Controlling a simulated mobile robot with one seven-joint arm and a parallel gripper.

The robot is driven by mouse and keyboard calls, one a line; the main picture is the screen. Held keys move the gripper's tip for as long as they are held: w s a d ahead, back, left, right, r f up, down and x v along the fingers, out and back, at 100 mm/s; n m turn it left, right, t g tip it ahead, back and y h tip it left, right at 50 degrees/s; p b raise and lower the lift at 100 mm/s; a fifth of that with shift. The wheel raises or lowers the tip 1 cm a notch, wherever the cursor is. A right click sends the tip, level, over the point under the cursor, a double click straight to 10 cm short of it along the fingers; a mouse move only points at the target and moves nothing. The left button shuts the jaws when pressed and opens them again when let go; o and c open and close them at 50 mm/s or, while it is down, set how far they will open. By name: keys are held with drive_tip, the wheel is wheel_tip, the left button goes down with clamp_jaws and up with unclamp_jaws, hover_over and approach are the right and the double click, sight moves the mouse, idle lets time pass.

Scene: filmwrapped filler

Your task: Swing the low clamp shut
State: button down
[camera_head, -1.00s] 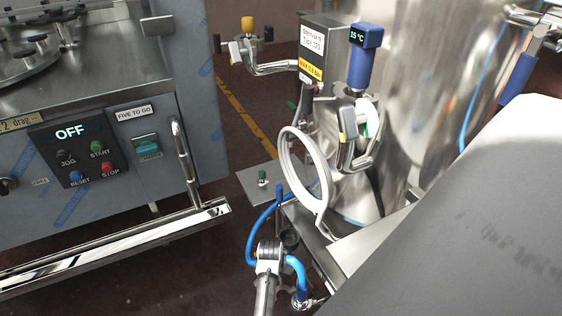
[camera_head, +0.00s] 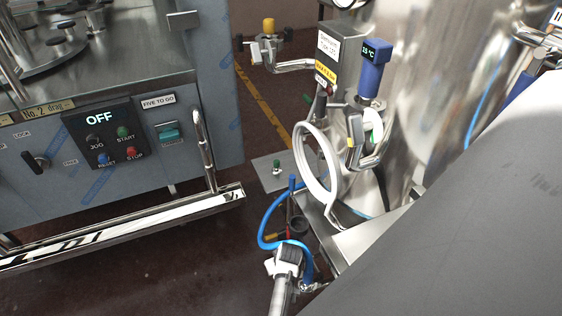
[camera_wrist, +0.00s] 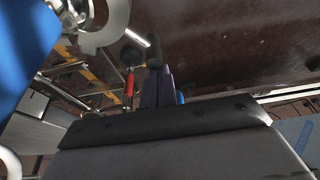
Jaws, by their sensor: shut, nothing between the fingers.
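A metal pipe fitting (camera_head: 287,260) stands low in the middle of the head view, beside a looped blue hose (camera_head: 268,222). The low clamp appears to be at this fitting; its swing position is too small to tell. In the wrist view, a shiny curved metal piece (camera_wrist: 100,32) is at the top left, probably a clamp or fitting, beside a large blue surface (camera_wrist: 25,55). My gripper (camera_wrist: 158,88) is shut and empty, seen past its dark body in the wrist view. It appears apart from the metal piece and is not visible in the head view.
A steel tank (camera_head: 425,110) with a white hose loop (camera_head: 322,165) stands behind the fitting. A control cabinet (camera_head: 105,150) showing OFF, with a protruding metal rail (camera_head: 130,225), is at left. Dark floor (camera_head: 190,275) lies open between. My grey arm covers the lower right.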

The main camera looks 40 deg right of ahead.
drive_tip(key=shift+s+a+n+y, duration=0.3)
drive_tip(key=shift+s+a+n, duration=0.2)
drive_tip(key=shift+n, duration=0.4)
drive_tip(key=s+n, duration=0.1)
drive_tip(key=s+a+n+y, duration=0.1)
drive_tip(key=n, duration=0.1)
drive_tip(key=shift+s+a+p, duration=0.15)
drive_tip(key=shift+s+p, duration=0.2)
drive_tip(key=shift+p, duration=0.05)
drive_tip(key=shift+s, duration=0.15)
